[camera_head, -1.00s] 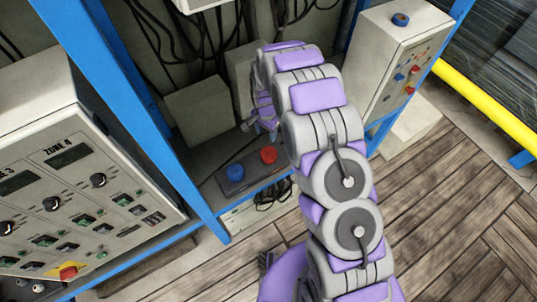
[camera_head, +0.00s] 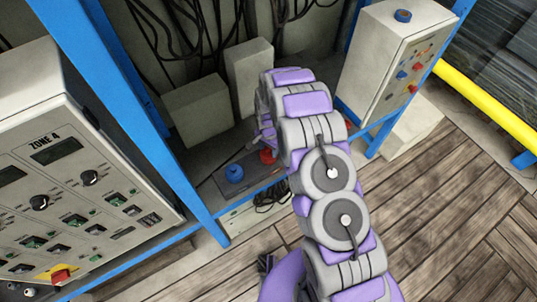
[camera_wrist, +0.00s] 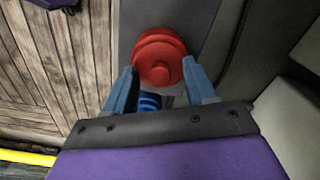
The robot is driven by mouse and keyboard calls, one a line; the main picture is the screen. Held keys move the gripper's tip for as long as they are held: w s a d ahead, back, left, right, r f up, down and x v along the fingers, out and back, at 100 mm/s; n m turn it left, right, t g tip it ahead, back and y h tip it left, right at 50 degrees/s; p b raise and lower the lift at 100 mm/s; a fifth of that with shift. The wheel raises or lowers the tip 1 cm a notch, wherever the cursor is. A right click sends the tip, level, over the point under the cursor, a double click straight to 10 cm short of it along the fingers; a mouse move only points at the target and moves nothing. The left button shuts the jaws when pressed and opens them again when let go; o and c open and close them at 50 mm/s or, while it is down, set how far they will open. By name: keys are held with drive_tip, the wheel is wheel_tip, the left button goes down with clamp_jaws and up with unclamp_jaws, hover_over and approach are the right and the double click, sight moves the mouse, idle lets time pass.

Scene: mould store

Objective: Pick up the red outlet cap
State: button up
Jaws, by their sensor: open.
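The red outlet cap (camera_head: 268,156) sits on a dark plate (camera_head: 222,180) on the shelf, partly hidden by my arm in the head view. In the wrist view the red cap (camera_wrist: 159,57) is round with a raised knob, lying just beyond and between the fingertips. My gripper (camera_wrist: 160,80) is open, with one blue finger on each side of the cap's near edge. I cannot tell whether the fingers touch it. The fingertips are hidden in the head view.
A blue frame post (camera_head: 150,130) and control panel (camera_head: 70,170) stand left. Grey boxes (camera_head: 197,110) are behind, and a control box (camera_head: 385,65) is right.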

drive_tip(key=shift+c, duration=0.4)
clamp_jaws()
drive_tip(key=shift+r, duration=0.1)
